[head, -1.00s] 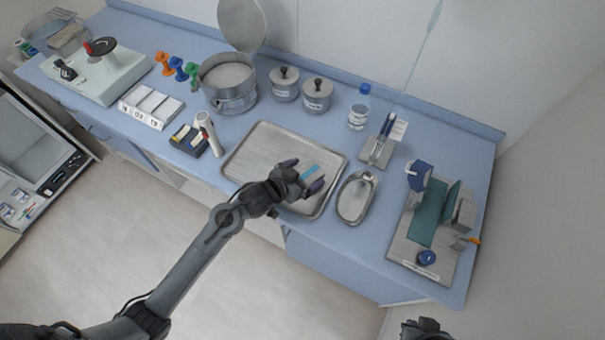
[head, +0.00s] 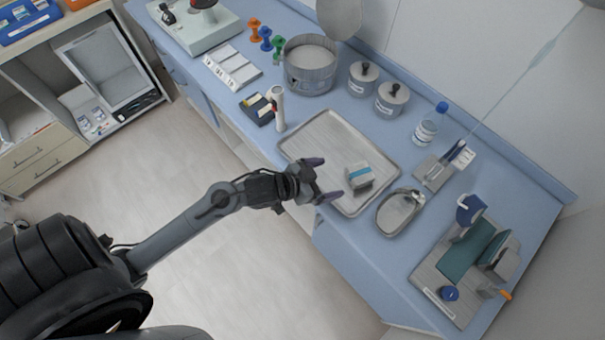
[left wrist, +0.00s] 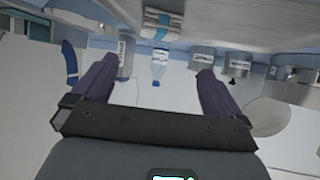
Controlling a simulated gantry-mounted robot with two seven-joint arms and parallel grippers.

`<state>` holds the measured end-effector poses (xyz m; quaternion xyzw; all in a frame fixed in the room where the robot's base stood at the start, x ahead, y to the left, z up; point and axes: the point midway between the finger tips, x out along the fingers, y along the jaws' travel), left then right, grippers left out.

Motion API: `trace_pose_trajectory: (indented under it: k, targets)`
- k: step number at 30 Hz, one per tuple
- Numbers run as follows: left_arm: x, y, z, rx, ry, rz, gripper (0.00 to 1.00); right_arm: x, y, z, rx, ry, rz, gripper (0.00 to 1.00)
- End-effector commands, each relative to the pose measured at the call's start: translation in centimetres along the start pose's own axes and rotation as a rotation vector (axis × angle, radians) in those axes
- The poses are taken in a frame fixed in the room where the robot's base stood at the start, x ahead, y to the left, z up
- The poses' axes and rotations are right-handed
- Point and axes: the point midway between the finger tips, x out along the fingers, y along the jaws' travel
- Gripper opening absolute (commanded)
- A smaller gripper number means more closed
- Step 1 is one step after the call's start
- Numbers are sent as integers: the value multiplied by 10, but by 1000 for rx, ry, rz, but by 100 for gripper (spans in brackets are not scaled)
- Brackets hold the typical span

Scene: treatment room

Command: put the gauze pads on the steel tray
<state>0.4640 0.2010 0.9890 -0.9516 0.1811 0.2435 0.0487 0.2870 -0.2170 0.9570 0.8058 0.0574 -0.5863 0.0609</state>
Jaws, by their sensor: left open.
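The gauze pads (head: 360,175), a white stack with a blue band, lie on the right part of the steel tray (head: 318,140). They also show at the top of the left wrist view (left wrist: 161,22), resting on the tray (left wrist: 235,18). My left gripper (head: 322,180) is open and empty at the tray's front edge, to the left of the pads and apart from them. Its two fingers (left wrist: 155,90) are spread wide with nothing between them. My right gripper is out of view.
A kidney dish (head: 397,213) stands right of the tray. A bottle (head: 427,128), canisters (head: 392,98) and a large steel drum (head: 309,65) stand behind it. A board with blue and green parts (head: 466,255) is at the right. The tray's left part is bare.

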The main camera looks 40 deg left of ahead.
Motion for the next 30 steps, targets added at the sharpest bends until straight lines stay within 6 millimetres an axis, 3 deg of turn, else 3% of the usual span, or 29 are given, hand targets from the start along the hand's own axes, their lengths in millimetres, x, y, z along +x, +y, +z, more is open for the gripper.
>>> trace_pose_trajectory:
  k: [4, 8, 15, 21, 30]
  targets:
    - [-9, 2, 9, -4, -52, -39, 100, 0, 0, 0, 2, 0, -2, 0]
    - [-27, 6, 32, -18, -189, -119, 100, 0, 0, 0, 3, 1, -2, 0]
    - [-90, 27, 85, -88, -543, -194, 100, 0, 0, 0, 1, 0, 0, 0]
    - [-128, 46, 107, -139, -727, -169, 100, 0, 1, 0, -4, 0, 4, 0]
    - [-135, 50, 111, -148, -762, -160, 100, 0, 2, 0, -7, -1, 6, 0]
